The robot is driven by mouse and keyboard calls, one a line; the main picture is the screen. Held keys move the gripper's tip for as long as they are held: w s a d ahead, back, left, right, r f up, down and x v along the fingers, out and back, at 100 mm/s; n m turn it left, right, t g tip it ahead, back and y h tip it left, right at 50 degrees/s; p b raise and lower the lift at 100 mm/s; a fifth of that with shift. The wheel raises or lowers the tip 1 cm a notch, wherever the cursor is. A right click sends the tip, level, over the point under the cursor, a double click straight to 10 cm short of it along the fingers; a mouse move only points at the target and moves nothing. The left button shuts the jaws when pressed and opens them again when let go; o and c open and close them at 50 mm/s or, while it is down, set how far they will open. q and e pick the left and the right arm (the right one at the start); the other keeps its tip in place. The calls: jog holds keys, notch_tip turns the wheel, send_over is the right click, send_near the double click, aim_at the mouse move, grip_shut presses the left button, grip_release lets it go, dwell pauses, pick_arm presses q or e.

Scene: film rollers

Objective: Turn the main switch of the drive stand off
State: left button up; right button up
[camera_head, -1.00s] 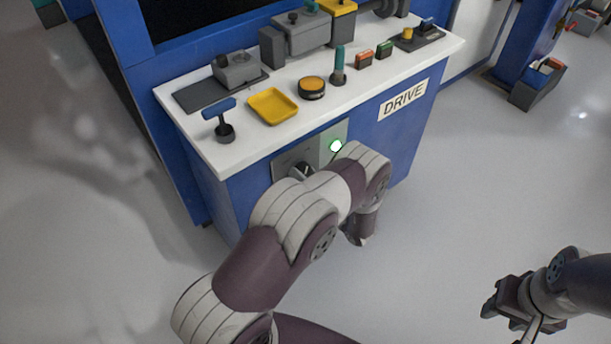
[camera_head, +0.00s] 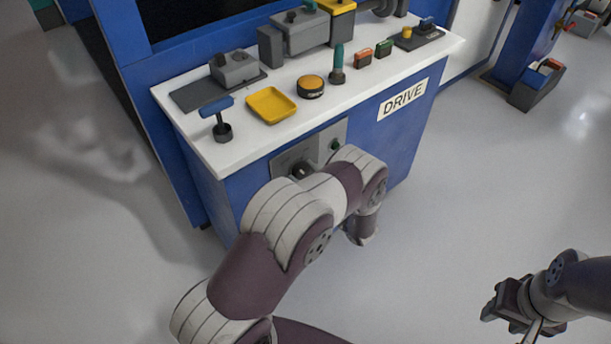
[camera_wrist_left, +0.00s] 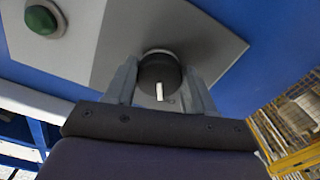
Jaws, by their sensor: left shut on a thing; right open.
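The drive stand (camera_head: 400,150) is a blue cabinet with a white top and a DRIVE label. A grey switch plate (camera_head: 284,162) is on its front. The main switch is a dark round knob (camera_wrist_left: 158,78) with a white mark, which points down in the left wrist view. My left gripper (camera_wrist_left: 160,85) is shut on this knob, one finger on each side. In the head view my left arm hides most of the gripper. A green lamp (camera_head: 335,145) on the plate is unlit; it also shows in the left wrist view (camera_wrist_left: 44,18). My right gripper (camera_head: 505,305) is open and empty over the floor.
The stand's top holds a blue-handled lever (camera_head: 217,108), a yellow tray (camera_head: 272,105), an orange button (camera_head: 311,86) and a teal-handled lever (camera_head: 338,65).

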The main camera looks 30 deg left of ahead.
pick_arm(q)
jog(key=shift+n, duration=0.7)
jog(key=o, duration=1.1)
jog(key=shift+c, duration=0.2)
jog(key=v, duration=1.2)
jog(key=shift+s+d+p, duration=0.2)
jog(key=shift+d+p, duration=0.15)
jog(key=shift+p, duration=0.1)
jog(key=shift+f, duration=0.1)
